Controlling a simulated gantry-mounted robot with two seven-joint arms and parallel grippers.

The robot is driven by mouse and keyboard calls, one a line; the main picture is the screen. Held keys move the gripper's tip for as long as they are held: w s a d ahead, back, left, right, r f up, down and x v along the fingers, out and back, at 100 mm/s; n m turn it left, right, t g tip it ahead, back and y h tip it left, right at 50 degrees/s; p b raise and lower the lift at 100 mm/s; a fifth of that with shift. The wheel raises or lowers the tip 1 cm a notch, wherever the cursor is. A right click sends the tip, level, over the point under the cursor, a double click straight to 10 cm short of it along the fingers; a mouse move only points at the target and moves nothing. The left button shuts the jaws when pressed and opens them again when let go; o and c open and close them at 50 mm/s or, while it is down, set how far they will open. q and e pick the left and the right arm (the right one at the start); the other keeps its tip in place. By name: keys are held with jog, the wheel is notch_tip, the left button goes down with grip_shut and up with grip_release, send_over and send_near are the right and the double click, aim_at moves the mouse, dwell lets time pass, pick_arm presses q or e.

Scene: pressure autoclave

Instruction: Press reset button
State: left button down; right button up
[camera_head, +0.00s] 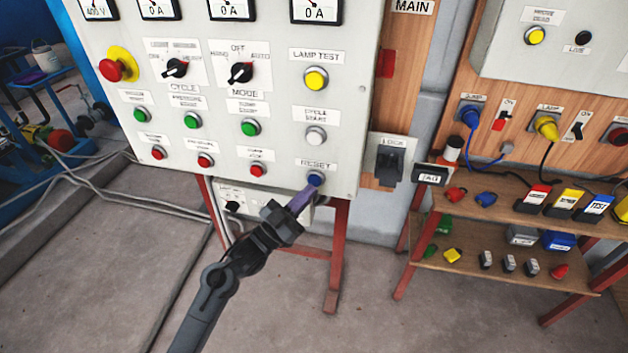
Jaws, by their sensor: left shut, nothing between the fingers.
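The control panel (276,125) is a pale grey box with meters, knobs and push buttons. The blue reset button (315,179) is at its lower right, under a RESET label (316,165). My left gripper (309,190) reaches up from the lower left, and its shut, empty fingers are right at the lower edge of the button. Whether the tip touches the button, or the button is pushed in, I cannot tell. My right gripper is not in the view.
A white button (315,136) sits above reset, and a red button (257,170) is to its left. A lock box (386,160) stands right of the panel. A wooden shelf (440,202) with plugs and tags is further right. Cables lie on the floor at left.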

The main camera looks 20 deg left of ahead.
pick_arm(q)
jog(key=s+p, duration=0.2)
jog(key=s, duration=0.1)
jog(key=s+p, duration=0.1)
jog(key=s, duration=0.1)
jog(key=shift+d, duration=0.25)
dwell(0.4)
dwell(0.5)
